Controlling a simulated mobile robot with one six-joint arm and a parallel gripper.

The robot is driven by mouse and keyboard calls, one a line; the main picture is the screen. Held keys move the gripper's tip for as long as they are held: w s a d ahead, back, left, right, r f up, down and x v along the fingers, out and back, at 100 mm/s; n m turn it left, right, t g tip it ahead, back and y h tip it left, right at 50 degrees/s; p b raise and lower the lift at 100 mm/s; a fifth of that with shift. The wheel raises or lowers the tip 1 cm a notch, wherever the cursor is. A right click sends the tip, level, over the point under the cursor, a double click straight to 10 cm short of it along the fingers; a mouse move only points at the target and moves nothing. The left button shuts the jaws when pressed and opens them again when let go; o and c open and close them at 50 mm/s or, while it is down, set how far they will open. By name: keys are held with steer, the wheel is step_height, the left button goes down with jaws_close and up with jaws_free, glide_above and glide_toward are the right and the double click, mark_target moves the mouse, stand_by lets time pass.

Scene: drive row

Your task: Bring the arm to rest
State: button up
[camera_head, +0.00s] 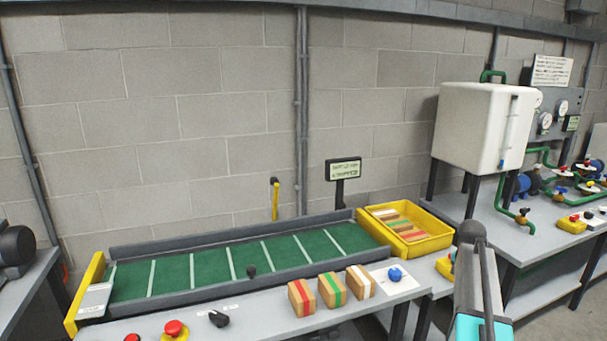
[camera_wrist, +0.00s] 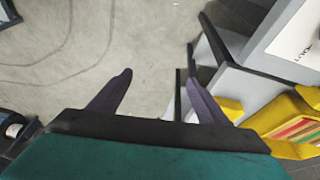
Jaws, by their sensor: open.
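My gripper (camera_wrist: 160,75) shows in the wrist view with its two dark fingers spread apart. Nothing is between them, and bare concrete floor lies beyond. My arm (camera_head: 478,270) rises at the lower right of the head view, in front of the gap between the conveyor table and the tank bench. I cannot make out the gripper's fingers in the head view.
A green conveyor (camera_head: 215,268) runs along the wall to a yellow bin (camera_head: 447,242) of striped blocks; the bin also shows in the wrist view (camera_wrist: 285,118). Several striped blocks (camera_head: 331,290) stand in front. A white tank (camera_head: 478,128) stands on the right bench.

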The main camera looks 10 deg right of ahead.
steer(key=s+a+f+n+g+y, duration=0.15)
steer(key=s+a+f, duration=0.25)
steer(key=a+f, duration=0.95)
steer(key=s+a+f+n+g+y, duration=0.1)
steer(key=s+a+f+n+g, duration=0.2)
steer(key=a+f, duration=1.05)
steer(key=s+a+f+n, duration=0.3)
steer(key=s+a+f, duration=0.2)
steer(key=s, duration=0.5)
steer(key=s+a+f+n+g+y, duration=0.1)
steer(key=s+a+f+n, duration=0.2)
steer(key=s+a+f, duration=0.3)
steer(key=s+a+f+n, duration=0.3)
steer(key=s+a+f, duration=0.2)
steer(key=s, duration=0.9)
steer(key=shift+a+f+n+g, duration=0.2)
steer(key=shift+f+n+g, duration=0.15)
steer(key=shift+f, duration=0.05)
steer(key=shift+w, duration=0.1)
